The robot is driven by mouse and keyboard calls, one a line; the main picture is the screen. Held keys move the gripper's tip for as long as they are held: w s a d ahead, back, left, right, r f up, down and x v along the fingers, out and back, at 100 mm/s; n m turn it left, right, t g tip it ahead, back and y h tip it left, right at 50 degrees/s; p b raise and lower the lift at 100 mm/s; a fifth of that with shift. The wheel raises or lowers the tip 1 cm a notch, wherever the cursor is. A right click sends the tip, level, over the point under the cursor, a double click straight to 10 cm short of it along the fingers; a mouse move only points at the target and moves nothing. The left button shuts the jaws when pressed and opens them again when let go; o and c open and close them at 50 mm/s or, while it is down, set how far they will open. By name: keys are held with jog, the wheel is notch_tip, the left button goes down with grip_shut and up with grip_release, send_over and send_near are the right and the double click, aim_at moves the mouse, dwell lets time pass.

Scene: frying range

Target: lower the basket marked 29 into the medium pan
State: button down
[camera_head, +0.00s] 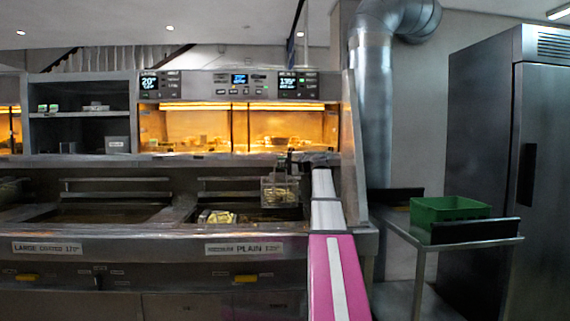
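A small wire basket (280,191) with pale food in it hangs over the right-hand pan. No number can be read on it, so I cannot tell if it is 29. My pink and white arm reaches forward from the bottom, and my dark gripper (292,162) is at the basket's top, seemingly shut on its handle; the fingers are too small to see clearly. The medium pan (255,215) lies below, behind a label reading "MEDIUM PLAIN". The basket appears above the pan's right part, clear of the oil.
Another basket (217,216) with yellowish food sits in the left part of the medium pan. The large pan (100,214) is to the left. A lit warming cabinet (195,127) stands behind. A green crate (448,212) rests on a side table at right, beside a dark fridge (545,180).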

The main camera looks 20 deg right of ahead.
jog(key=shift+f, duration=11.15)
jog(key=c, duration=0.8)
grip_release()
jog(key=shift+c, duration=0.2)
